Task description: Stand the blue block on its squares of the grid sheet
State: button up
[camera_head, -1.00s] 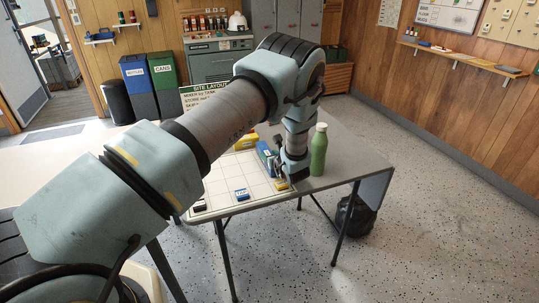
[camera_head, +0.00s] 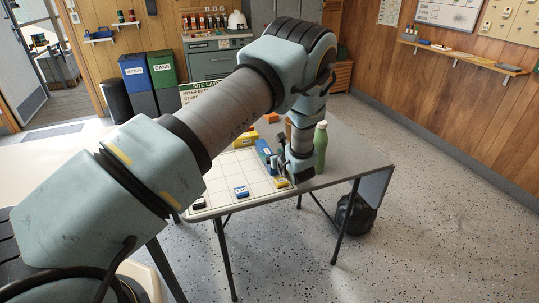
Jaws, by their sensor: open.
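The grid sheet (camera_head: 228,173), pale with dark lines, lies on the folding table. A tall blue block (camera_head: 263,150) stands on or at the right part of the sheet, just left of my gripper (camera_head: 278,164). My gripper is open and points down beside it; I cannot tell whether they touch. A small blue block (camera_head: 242,192) with a white label lies near the sheet's front edge. The wrist partly hides the area behind the gripper.
A small yellow block (camera_head: 281,183) lies below my gripper, a yellow block (camera_head: 246,139) farther back and a black block (camera_head: 199,203) at the front left corner. A green bottle (camera_head: 320,147) stands close right of my wrist. The table's right end (camera_head: 352,160) is clear.

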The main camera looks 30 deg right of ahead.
jog(key=b+v, duration=0.2)
jog(key=v, duration=0.7)
jog(key=w+a+r+n+g+y, duration=0.2)
jog(key=a+n, duration=0.2)
jog(key=a, duration=0.4)
jog(key=w+a+r+n+g+y, duration=0.1)
jog(key=a+r+n+g+y, duration=0.15)
jog(key=a+n, duration=0.4)
jog(key=w+a+r+n+g+y, duration=0.1)
jog(key=w+a+r+n+y, duration=0.15)
jog(key=a, duration=0.75)
jog(key=s+a+r+n+g+h, duration=0.2)
jog(key=s+a+r+n+g, duration=0.1)
jog(key=s+a+n, duration=0.4)
jog(key=s+a+r+n+g+h, duration=0.3)
jog(key=s+a+r+n, duration=0.2)
jog(key=a+n, duration=0.7)
jog(key=s+n, duration=0.2)
jog(key=n, duration=0.2)
jog(key=shift+h, duration=0.3)
